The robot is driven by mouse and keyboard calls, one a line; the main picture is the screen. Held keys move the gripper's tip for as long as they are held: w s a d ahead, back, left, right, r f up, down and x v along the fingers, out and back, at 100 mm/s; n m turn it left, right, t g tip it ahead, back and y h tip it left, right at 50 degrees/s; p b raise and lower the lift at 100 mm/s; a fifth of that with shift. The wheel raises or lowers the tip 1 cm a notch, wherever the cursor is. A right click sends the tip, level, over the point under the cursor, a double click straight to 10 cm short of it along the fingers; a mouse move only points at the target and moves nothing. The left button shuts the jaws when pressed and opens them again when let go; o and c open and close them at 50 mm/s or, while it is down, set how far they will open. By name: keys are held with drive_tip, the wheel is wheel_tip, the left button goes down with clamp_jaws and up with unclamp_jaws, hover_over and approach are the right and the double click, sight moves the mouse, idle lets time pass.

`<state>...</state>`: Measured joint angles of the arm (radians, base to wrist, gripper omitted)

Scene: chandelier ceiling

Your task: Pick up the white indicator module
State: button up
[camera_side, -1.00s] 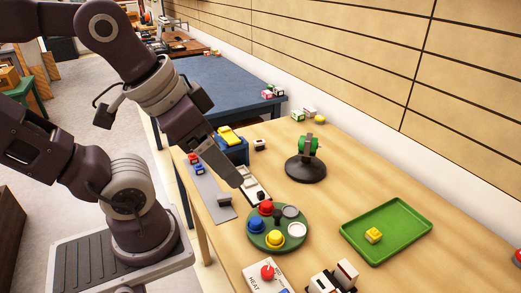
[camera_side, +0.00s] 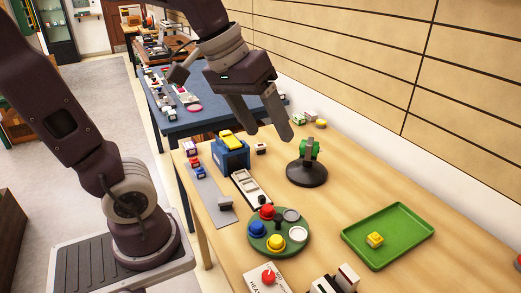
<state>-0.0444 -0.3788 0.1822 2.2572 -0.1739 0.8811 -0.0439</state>
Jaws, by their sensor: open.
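A small white block with a dark face (camera_side: 261,149), which looks like the white indicator module, sits on the wooden table (camera_side: 350,190) just right of a blue box. My gripper (camera_side: 268,133) is open and empty, its two fingers spread and pointing down. In the picture it is just above and behind the white block; its exact height over the table is hard to tell. Another white block (camera_side: 347,277) stands at the front edge of the picture, and a pale block (camera_side: 311,115) lies by the wall.
The blue box (camera_side: 231,155) carries a yellow piece. A green clamp on a black round stand (camera_side: 307,172) is to the right. A green disc (camera_side: 258,244) holds coloured knobs. A green tray (camera_side: 390,218) holds a yellow block (camera_side: 375,239).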

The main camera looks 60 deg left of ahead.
drive_tip(key=w+a+f+n, duration=0.1)
drive_tip(key=w+a+n, duration=0.2)
drive_tip(key=w+a, duration=0.35)
drive_tip(key=n+g+y, duration=0.4)
drive_tip(key=n+y, duration=0.1)
drive_tip(key=n, duration=0.4)
hover_over(261, 145)
drive_tip(key=d, duration=0.4)
wheel_tip(261, 145, down, 24)
drive_tip(key=shift+y, duration=0.4)
drive_tip(key=x, duration=0.7)
drive_tip(key=s+x, duration=0.1)
drive_tip(key=x, duration=0.3)
drive_tip(key=shift+d+f, duration=0.15)
drive_tip(key=c, duration=1.4)
